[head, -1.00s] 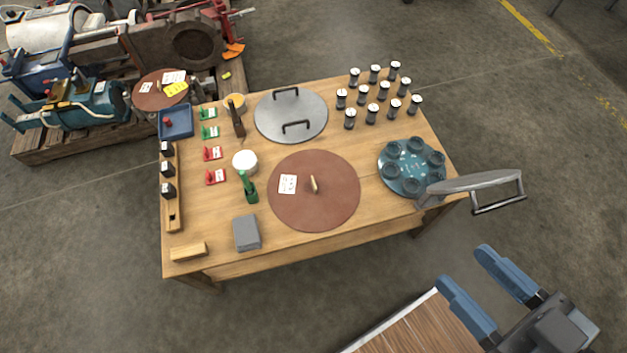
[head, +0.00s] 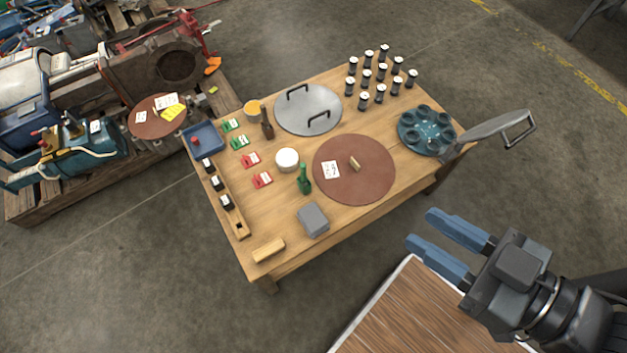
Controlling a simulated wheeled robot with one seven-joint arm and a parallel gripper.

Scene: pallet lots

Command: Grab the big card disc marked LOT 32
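Two brown discs are in the head view, and the writing on their labels is too small to read, so I cannot tell which is LOT 32. A large brown disc (head: 375,178) lies flat on the wooden table, with a white label (head: 331,170) and a small wooden handle (head: 355,163) on top. A smaller-looking brown disc (head: 148,127) rests among machinery on the pallet at the left, with white labels and a yellow tag. My gripper (head: 422,229) is open and empty, with blue fingers apart, beyond the table's front right edge and clear of both discs.
The table (head: 290,232) also holds a grey metal lid (head: 310,118), a teal round tray (head: 426,140), several dark jars, a green bottle (head: 304,180) and a grey block (head: 313,219). A wood-topped surface (head: 420,318) lies below my gripper.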

